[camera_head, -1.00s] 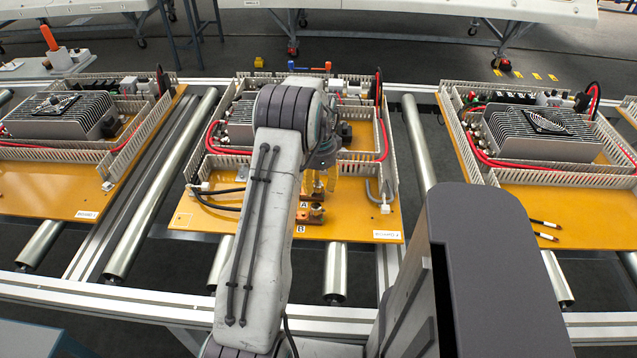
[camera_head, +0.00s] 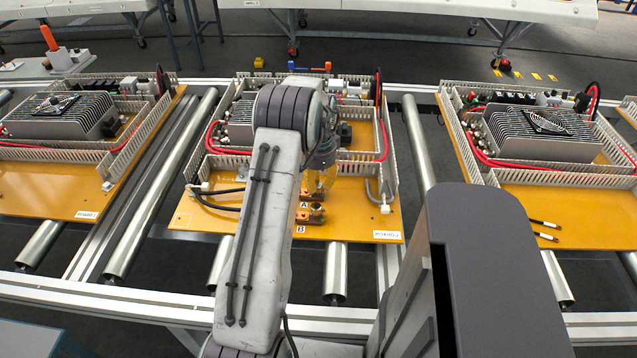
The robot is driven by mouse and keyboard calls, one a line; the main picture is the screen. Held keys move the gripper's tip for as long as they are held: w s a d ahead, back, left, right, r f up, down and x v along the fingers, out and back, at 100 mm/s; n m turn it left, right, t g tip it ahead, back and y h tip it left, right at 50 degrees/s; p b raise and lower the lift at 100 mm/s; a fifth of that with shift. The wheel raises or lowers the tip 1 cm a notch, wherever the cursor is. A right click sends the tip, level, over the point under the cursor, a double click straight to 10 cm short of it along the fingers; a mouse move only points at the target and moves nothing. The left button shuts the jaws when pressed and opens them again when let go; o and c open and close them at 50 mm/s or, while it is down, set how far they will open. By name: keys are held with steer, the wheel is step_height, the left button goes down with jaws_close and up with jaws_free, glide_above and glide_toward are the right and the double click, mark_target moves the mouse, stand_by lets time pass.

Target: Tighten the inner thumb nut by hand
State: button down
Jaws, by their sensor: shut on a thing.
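The nut itself is too small and too hidden by the fingers to make out. The B terminal (camera_head: 302,219) shows just in front and to the left, partly beside my arm. My arm covers the board's middle left.
Slotted wiring duct walls (camera_head: 388,150) and a red cable (camera_head: 384,135) stand close on the right of the gripper. Black cables (camera_head: 215,200) lie at the left. Other boards sit on both sides, with metal rollers (camera_head: 417,140) between. The front of the middle board is mostly bare.

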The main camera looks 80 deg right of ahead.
steer(key=shift+m, duration=0.9)
steer(key=shift+f, duration=0.1)
steer(key=shift+m, duration=0.8)
steer(key=shift+s+a, duration=0.1)
steer(key=shift+m, duration=0.4)
steer(key=c, duration=1.2)
jaws_free()
